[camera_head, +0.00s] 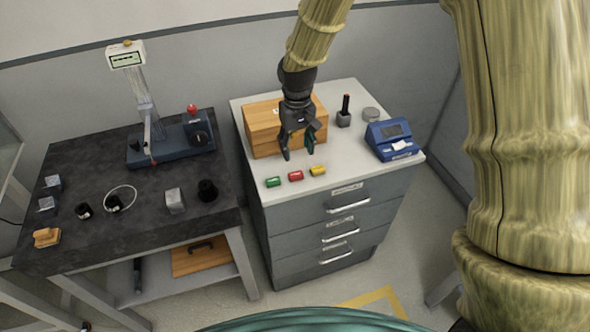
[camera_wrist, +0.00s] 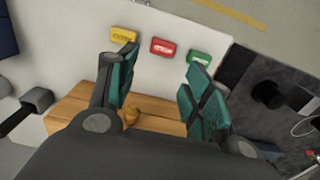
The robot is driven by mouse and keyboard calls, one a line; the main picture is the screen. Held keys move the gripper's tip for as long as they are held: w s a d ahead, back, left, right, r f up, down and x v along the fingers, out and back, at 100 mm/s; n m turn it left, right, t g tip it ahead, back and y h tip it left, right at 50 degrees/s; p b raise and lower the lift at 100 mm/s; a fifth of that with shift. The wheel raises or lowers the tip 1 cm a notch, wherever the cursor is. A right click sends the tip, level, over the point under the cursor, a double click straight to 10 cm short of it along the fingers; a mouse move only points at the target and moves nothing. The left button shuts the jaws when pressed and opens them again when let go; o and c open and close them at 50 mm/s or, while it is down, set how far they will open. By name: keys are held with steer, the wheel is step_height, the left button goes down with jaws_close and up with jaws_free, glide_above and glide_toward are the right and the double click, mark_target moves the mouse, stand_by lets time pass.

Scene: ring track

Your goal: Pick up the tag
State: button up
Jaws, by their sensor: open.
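Three small tags lie in a row near the front edge of the white cabinet top: a green tag (camera_head: 273,182), a red tag (camera_head: 296,176) and a yellow tag (camera_head: 318,170). In the wrist view the yellow tag (camera_wrist: 124,34), red tag (camera_wrist: 163,47) and green tag (camera_wrist: 199,58) lie beyond the fingertips. My gripper (camera_head: 298,153) points down in front of the wooden box, behind the row of tags in the head view. Its teal-padded fingers (camera_wrist: 162,68) are apart, with nothing between them. The red tag shows in the gap between them.
A wooden box (camera_head: 263,132) with a knob stands close behind my gripper. A black-handled stamp (camera_head: 344,117), a grey round tin (camera_head: 371,114) and a blue device (camera_head: 393,139) stand right. A dark bench (camera_head: 100,225) with a press (camera_head: 172,145) is left.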

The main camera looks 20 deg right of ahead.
mark_target(296, 173)
steer(key=f+p, duration=0.1)
steer(key=f, duration=0.3)
steer(key=shift+a, duration=0.2)
steer(key=shift+s+f, duration=0.1)
steer(key=shift+f, duration=0.45)
steer(key=shift+f+p, duration=1.2)
steer(key=shift+f, duration=1.25)
steer(key=c, duration=0.6)
